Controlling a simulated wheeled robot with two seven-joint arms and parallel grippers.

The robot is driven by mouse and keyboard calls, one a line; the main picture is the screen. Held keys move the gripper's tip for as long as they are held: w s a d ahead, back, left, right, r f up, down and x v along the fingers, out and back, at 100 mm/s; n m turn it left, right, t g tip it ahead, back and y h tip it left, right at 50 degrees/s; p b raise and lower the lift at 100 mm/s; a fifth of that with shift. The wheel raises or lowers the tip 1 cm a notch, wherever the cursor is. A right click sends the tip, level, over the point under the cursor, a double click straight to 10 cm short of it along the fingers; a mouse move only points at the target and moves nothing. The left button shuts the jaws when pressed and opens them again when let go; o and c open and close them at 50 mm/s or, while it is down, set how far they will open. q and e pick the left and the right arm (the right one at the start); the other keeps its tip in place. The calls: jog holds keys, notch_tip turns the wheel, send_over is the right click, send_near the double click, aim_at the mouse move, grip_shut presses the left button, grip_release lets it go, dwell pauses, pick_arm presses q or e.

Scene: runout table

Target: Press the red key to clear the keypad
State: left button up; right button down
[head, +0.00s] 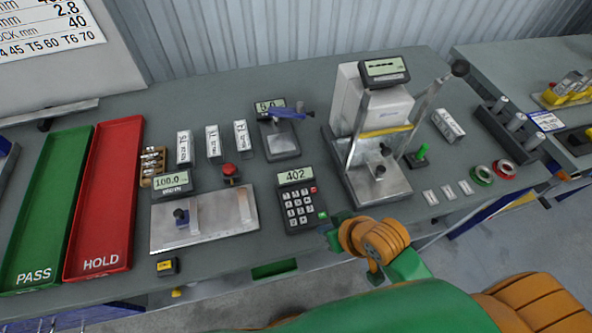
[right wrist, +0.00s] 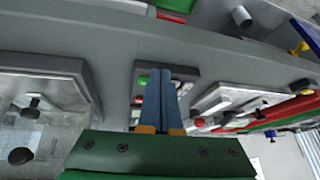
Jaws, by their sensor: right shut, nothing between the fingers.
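The dark keypad (head: 300,205) lies on the grey table, its display reading 402. Its small red key (head: 313,190) is at the upper right of the keys, and a green key (head: 322,216) is at the lower right. My right gripper (head: 328,228) is just off the keypad's lower right corner, near the green key. In the right wrist view its blue fingers (right wrist: 166,72) are together and empty, and they hide much of the keypad (right wrist: 190,73). The red key (right wrist: 138,99) shows left of the fingers. I cannot tell the fingertips' height. My left gripper is out of view.
A plate scale (head: 205,220) reading 100.0 and a small red button (head: 229,170) stand left of the keypad. A press-like stand (head: 375,185) with a lever stands to the right. Green (head: 45,215) and red (head: 105,200) trays lie far left.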

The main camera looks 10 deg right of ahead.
jog(key=w+r, duration=0.1)
jog(key=w, duration=0.1)
jog(key=w+a+r+t+y, duration=0.1)
jog(key=w+r, duration=0.1)
jog(key=w+a+r+y, duration=0.1)
jog(key=shift+w+r, duration=0.4)
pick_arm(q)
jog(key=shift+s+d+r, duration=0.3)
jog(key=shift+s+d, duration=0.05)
pick_arm(e)
jog(key=w+d+r+m+y, duration=0.1)
jog(key=w+d+r+m, duration=0.2)
jog(key=w+r, duration=0.2)
jog(key=shift+r+m+t, duration=0.15)
jog(key=shift+m+t, duration=0.15)
jog(key=shift+t, duration=0.1)
jog(key=b, duration=0.7)
send_over(314, 190)
jog(key=s, duration=0.1)
jog(key=f, duration=0.6)
jog(key=shift+d+f, duration=0.25)
jog(key=shift+f, duration=0.1)
notch_tip(314, 190, down, 2)
jog(key=shift+f+b, duration=0.1)
jog(key=shift+b, duration=0.4)
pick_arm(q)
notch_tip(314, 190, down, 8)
